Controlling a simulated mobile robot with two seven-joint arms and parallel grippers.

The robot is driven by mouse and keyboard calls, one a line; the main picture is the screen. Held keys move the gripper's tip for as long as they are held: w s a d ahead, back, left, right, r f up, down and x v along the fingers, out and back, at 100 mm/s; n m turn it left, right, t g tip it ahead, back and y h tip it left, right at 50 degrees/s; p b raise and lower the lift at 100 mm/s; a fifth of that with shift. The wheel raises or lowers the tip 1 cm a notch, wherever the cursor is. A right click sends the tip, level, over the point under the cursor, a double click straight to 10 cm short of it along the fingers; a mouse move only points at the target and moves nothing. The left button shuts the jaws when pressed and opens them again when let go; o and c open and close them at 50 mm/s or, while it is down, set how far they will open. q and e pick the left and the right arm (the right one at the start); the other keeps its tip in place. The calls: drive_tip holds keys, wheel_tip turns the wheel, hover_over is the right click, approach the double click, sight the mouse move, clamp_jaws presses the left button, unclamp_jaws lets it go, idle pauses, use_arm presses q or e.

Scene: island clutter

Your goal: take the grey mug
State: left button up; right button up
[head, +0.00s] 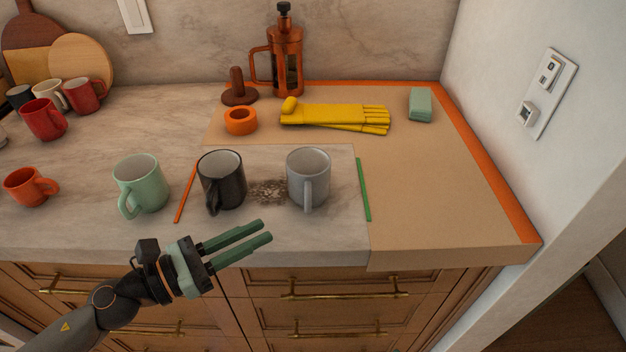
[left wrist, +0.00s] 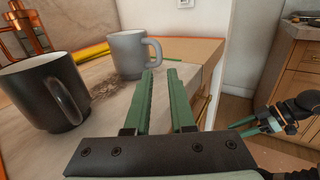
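The grey mug (head: 304,175) stands upright on the counter, its handle toward the front edge. In the left wrist view the grey mug (left wrist: 126,56) is just beyond the fingertips, handle on the right. My left gripper (head: 266,231) is in front of the counter edge, below and left of the mug, its green fingers apart and empty. In the left wrist view my left gripper (left wrist: 160,76) points toward the mug's handle without touching it. My right gripper (left wrist: 246,126) shows small at the right of that view, its fingers seemingly apart and empty.
A black mug (head: 221,180) stands left of the grey mug, with a dark speckled patch (head: 269,192) between them. A green stick (head: 364,190) lies to the right. A green mug (head: 141,185) and an orange stick (head: 186,192) are further left. Yellow gloves (head: 335,116) lie behind.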

sight(308, 213)
use_arm(q)
drive_tip(key=p+x, duration=0.2)
drive_tip(key=x, duration=0.3)
drive_tip(key=shift+r, duration=0.15)
drive_tip(key=shift+f+p+x, duration=0.15)
drive_tip(key=shift+p+x, duration=0.3)
drive_tip(key=shift+x, duration=1.05)
drive_tip(key=shift+f+p+x, duration=0.1)
drive_tip(key=shift+p+x, duration=0.35)
drive_tip(key=shift+x, duration=1.05)
drive_tip(key=shift+c, duration=0.2)
clamp_jaws()
drive_tip(key=shift+r, duration=0.1)
